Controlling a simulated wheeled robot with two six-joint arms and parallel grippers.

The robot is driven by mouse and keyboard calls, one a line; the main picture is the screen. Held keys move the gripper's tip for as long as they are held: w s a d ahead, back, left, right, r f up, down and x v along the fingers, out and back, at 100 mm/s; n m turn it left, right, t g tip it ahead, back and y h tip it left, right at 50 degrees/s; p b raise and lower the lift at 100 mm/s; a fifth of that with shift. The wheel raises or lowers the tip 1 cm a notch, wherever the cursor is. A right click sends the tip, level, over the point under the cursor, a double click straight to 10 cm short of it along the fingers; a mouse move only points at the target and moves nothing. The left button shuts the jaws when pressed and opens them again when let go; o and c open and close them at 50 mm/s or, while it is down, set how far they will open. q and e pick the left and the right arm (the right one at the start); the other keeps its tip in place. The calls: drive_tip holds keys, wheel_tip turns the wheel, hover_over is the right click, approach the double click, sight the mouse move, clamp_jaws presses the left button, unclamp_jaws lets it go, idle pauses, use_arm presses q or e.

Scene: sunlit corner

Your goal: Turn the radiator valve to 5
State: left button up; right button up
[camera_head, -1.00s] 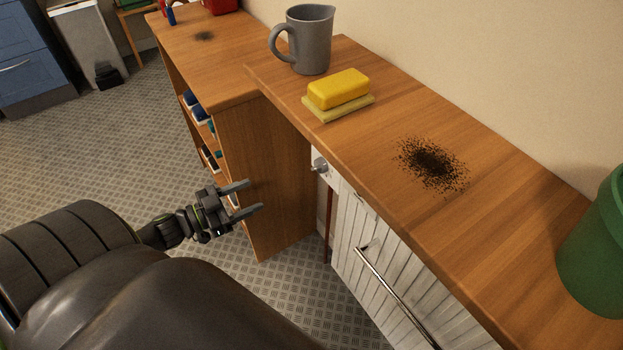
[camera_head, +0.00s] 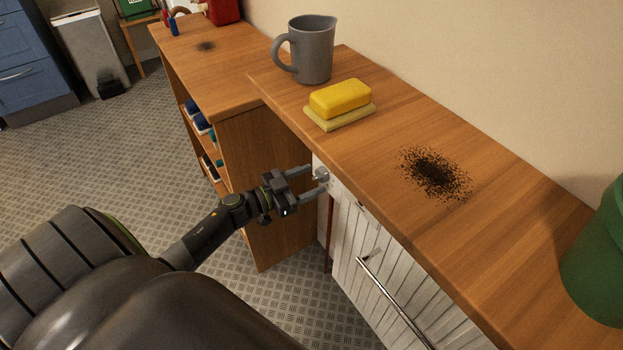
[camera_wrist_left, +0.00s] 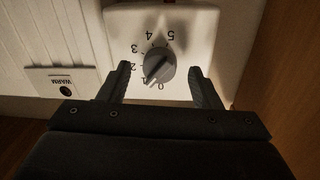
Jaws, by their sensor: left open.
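The radiator valve is a grey round knob (camera_wrist_left: 158,66) on a pale plate (camera_wrist_left: 195,30) numbered 0 to 5, seen upside down in the left wrist view. Its ridge appears to point between 0 and 1. In the head view the knob (camera_head: 321,174) shows under the counter's edge at the white panelled front. My left gripper (camera_head: 315,177) is open at the knob. In the left wrist view its fingers (camera_wrist_left: 160,76) stand on either side of the knob, with a gap on each side. My right gripper is not in view.
A small plate marked WARM (camera_wrist_left: 60,82) with a dark dot is left of the valve. The wooden counter (camera_head: 390,130) above carries a grey jug (camera_head: 312,50), a yellow block (camera_head: 341,98) and a dark speckled patch (camera_head: 434,173). A metal bar handle (camera_head: 395,300) is below right.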

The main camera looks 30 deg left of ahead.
use_arm(q)
drive_tip(key=shift+w+d, duration=0.25)
drive_tip(key=shift+w, duration=0.3)
drive_tip(key=c, duration=1)
